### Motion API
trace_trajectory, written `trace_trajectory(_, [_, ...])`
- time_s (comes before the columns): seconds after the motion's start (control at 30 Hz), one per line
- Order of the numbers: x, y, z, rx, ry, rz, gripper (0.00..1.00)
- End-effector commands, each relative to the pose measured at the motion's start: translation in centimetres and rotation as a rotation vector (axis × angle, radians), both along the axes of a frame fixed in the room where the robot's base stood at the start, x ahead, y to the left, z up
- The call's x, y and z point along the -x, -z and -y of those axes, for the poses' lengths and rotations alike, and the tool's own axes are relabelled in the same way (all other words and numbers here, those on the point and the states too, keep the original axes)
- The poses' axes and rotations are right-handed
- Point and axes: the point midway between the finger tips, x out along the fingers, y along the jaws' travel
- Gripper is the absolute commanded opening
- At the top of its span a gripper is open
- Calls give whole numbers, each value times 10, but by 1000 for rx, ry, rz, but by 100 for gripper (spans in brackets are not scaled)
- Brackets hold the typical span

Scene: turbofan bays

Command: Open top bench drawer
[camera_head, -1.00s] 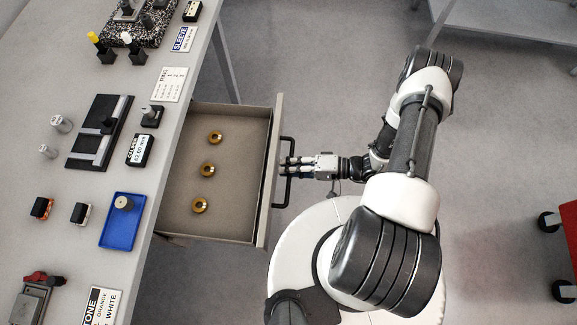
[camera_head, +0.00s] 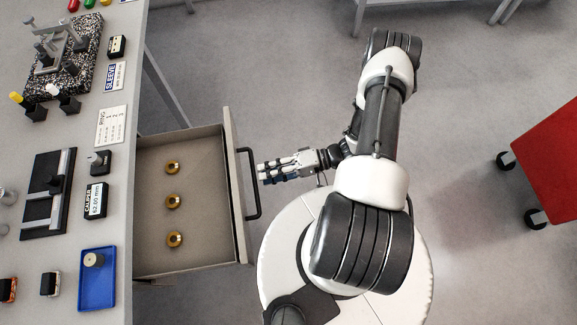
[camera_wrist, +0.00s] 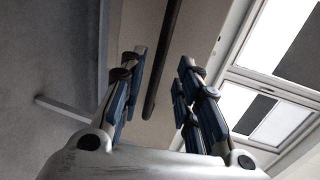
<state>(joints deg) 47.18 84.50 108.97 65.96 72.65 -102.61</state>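The bench drawer (camera_head: 190,246) stands pulled out from under the bench top, with its inside open to view. Several brass rings, one of them here (camera_head: 173,202), lie in a row on its floor. Its dark bar handle (camera_head: 254,184) is on the front panel (camera_head: 236,185); the handle also crosses the wrist view (camera_wrist: 163,60). My gripper (camera_head: 262,174) is just right of the handle, apart from it. In the wrist view its two fingers (camera_wrist: 158,88) are spread with nothing held between them.
The bench top (camera_head: 60,135) on the left carries a blue tray (camera_head: 98,298), a caliper display (camera_head: 95,200), a black fixture (camera_head: 47,195) and labels. A red wheeled cart (camera_head: 550,165) stands at the right. Grey floor lies clear between.

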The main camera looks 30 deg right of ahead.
Motion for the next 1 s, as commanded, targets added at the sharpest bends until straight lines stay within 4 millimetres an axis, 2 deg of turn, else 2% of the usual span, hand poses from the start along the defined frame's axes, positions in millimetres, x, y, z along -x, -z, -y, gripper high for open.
trace_trajectory(0.03, [3, -2, 13, 2, 5, 3, 30])
trace_trajectory(0.1, [7, -5, 26, 3, 6, 2, 30])
trace_trajectory(0.33, [19, -12, 55, 1, 2, 1, 30])
trace_trajectory(0.5, [22, -13, 61, 0, 0, 0, 30])
trace_trajectory(1.0, [22, -13, 60, 0, 0, 0, 30])
